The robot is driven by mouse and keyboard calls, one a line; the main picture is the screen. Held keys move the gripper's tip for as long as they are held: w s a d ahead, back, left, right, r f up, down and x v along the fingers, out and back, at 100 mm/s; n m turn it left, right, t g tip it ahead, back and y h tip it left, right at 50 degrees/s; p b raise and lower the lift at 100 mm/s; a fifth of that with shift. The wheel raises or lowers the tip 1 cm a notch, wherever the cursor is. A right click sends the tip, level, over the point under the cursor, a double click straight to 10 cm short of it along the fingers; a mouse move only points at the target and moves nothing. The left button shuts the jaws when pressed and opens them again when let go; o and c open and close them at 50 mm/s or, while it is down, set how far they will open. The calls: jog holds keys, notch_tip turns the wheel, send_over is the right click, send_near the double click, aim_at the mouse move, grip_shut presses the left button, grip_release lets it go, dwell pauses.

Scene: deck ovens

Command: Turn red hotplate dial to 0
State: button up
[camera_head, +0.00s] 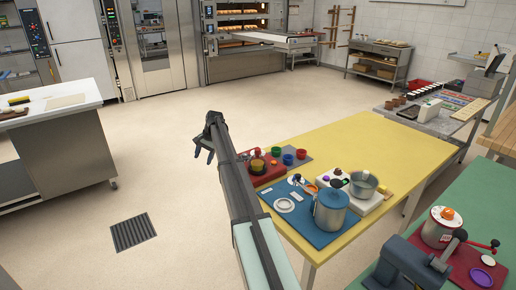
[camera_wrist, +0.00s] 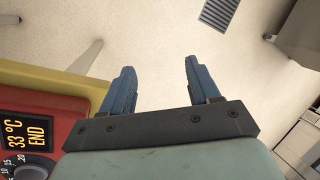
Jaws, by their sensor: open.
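The red hotplate (camera_head: 265,177) sits on the yellow table, partly hidden by my arm in the head view. Its corner fills the lower left of the wrist view, with a display reading 33 °C and END. Below the display, a dark dial (camera_wrist: 33,173) shows partly, cut off by the picture's edge, with marks 15 and 20 beside it. Where the dial points cannot be told. My gripper (camera_wrist: 159,70) is open and empty. In the head view my gripper (camera_head: 204,147) hangs over the floor, left of the table and apart from the hotplate.
The yellow table (camera_head: 390,140) also holds a white hotplate (camera_head: 366,205) with a metal pot, a blue mat (camera_head: 297,226) with a large pot, and several small coloured cups. A green table (camera_head: 490,195) stands at right.

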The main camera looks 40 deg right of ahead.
jog(key=s+d+r+m+g+h, duration=0.15)
jog(key=s+d+r+m, duration=0.25)
jog(key=s+d+r, duration=0.55)
jog(key=s+d+r+m+g+h, duration=0.15)
jog(key=d+r+m, duration=0.35)
jog(key=d, duration=0.9)
jog(key=shift+n+t, duration=0.4)
jog(key=shift+n, duration=0.4)
jog(key=f, duration=1.1)
jog(key=shift+s+a+f, duration=0.25)
jog(key=shift+f, duration=0.15)
jog(key=c, duration=1)
